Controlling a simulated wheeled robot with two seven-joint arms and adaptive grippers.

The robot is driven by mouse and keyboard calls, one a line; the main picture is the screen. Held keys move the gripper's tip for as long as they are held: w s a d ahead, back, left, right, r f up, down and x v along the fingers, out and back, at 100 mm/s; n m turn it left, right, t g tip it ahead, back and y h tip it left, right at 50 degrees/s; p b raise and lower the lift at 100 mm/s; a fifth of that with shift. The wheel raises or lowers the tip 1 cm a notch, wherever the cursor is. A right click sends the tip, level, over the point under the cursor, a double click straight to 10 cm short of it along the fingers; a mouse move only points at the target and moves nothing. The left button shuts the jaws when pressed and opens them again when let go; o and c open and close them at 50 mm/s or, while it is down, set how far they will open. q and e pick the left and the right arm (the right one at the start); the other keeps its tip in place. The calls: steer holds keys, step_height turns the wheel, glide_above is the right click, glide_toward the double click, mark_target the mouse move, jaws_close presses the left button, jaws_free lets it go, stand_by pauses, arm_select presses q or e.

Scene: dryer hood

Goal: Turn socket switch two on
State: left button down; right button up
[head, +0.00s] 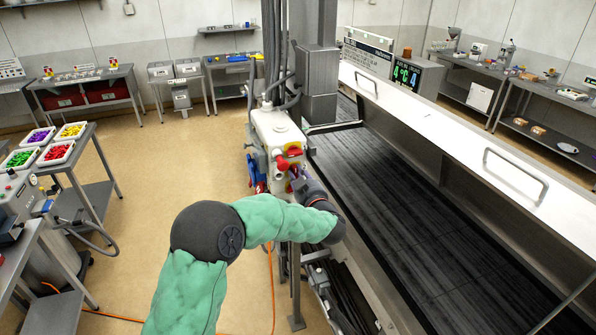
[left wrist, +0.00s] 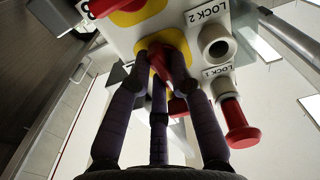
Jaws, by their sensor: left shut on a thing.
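A pale control box (head: 277,135) stands on a post in the middle of the head view. It carries red and yellow switches on its face. In the left wrist view, a red switch handle (left wrist: 178,62) on a yellow plate (left wrist: 165,38) sits between my fingers. My left gripper (left wrist: 160,65) is shut on this handle, with its fingers against the box face. The switch's number is not readable, and its setting is hidden by the fingers. My left gripper (head: 298,184) also shows at the box in the head view. My right gripper is not in view.
A second yellow plate (left wrist: 140,12) is above the held handle. A LOCK 2 socket (left wrist: 215,43) and a red plug (left wrist: 236,124) at LOCK 1 are close on the right. A long dark conveyor bed (head: 400,190) with a white hood (head: 480,140) lies right of the box.

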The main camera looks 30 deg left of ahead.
arm_select(q)
steer(key=shift+f+m, duration=0.1)
steer(key=shift+m, duration=0.4)
steer(key=c, duration=1.1)
jaws_free()
steer(key=v, duration=1.2)
